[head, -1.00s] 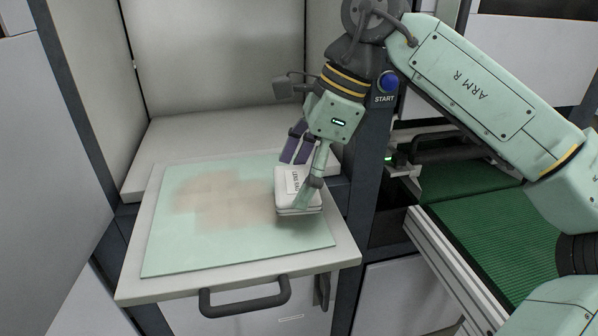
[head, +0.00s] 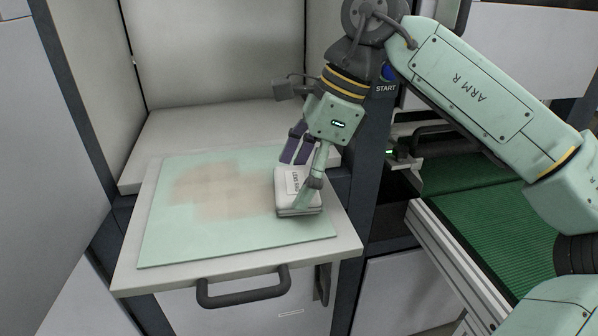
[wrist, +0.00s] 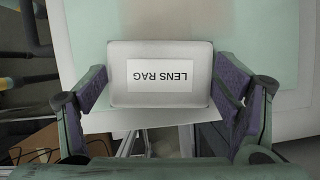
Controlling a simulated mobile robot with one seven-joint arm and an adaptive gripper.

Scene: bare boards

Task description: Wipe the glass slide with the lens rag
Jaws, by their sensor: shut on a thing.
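The glass slide (head: 165,238) is a large pale green sheet lying flat on a pulled-out white shelf. A brownish smudge (head: 215,190) covers its middle and upper left. The lens rag (head: 287,199) is a white-grey folded pad with a label, at the right side of the slide. It also fills the middle of the wrist view (wrist: 160,97), its label reading LENS RAG upside down. My gripper (head: 302,178) is shut on the rag, with purple finger pads at its two sides. The rag's underside is hidden, so I cannot tell whether it touches the slide.
The white shelf (head: 130,272) has a dark handle (head: 243,292) at its front. Cabinet walls (head: 215,50) rise behind and at the left. A dark post with a START label stands at right, beside a green conveyor (head: 490,235). The slide's left part is clear.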

